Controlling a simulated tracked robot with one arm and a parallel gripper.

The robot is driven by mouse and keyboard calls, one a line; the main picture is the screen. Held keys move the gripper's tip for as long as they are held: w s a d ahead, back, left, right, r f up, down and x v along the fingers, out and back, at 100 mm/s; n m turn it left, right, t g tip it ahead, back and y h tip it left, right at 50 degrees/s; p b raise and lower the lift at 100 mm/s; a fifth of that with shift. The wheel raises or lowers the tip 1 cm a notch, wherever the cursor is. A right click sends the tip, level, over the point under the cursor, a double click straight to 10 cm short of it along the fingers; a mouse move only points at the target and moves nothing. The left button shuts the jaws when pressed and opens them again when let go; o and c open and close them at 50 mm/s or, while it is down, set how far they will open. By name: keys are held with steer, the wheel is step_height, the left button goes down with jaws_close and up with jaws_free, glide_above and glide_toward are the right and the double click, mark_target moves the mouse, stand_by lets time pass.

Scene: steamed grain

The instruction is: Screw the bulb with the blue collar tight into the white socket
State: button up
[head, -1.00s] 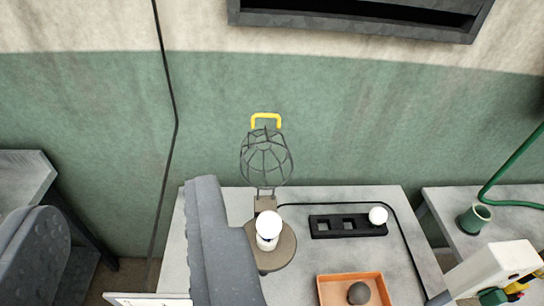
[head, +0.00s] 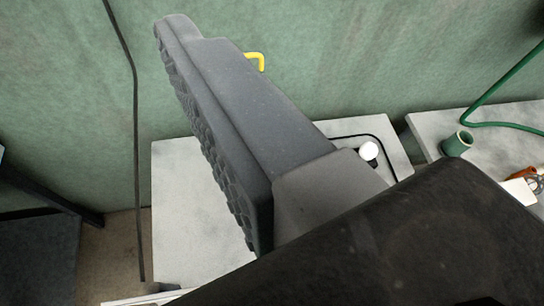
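My gripper (head: 215,110) fills the middle of the view. One large grey finger shows, with its ribbed face toward the left and nothing against it; the other finger is out of view. A white round bulb (head: 369,151) shows at the right of my gripper, in the black rack (head: 372,163), which is mostly hidden. No blue collar can be made out. The round stand with the white bulb on it and the wire cage are hidden behind my finger, and I cannot see the white socket. Only a yellow handle (head: 257,58) shows above the finger.
The grey table (head: 185,215) is bare at its left part. A black cable (head: 132,120) hangs at the left. On another table at the right stand a green cup (head: 457,143) with a green hose behind it (head: 505,60). A dark bench is at lower left.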

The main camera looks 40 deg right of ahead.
steer(key=w+d+f+m+g+h+p, duration=0.1)
steer(key=w+d+f+m+g+p, duration=0.5)
steer(key=w+f, duration=0.55)
steer(key=d+f+m+g+p, duration=0.1)
steer(key=d+f+m+g, duration=0.2)
steer(key=f, duration=0.3)
steer(key=d+f+m+g+p, duration=0.1)
steer(key=d+f+m+g, duration=0.2)
steer(key=f, duration=0.4)
steer(key=s+d+f+m+g+y+p, duration=0.1)
steer(key=d+f+m+g+p, duration=0.1)
steer(key=f, duration=0.5)
steer(key=shift+d+m+g, duration=0.4)
steer(key=shift+d+g, duration=0.1)
steer(key=shift+d, duration=0.65)
step_height(320, 180, down, 12)
steer(key=b, duration=0.4)
steer(key=shift+f, duration=0.15)
steer(key=n, duration=0.2)
steer(key=shift+f+n, duration=0.1)
steer(key=shift+n, duration=0.3)
steer(key=n, duration=0.4)
steer(key=shift+n+b, duration=0.3)
steer(key=shift+b, duration=0.05)
steer(key=n, duration=0.6)
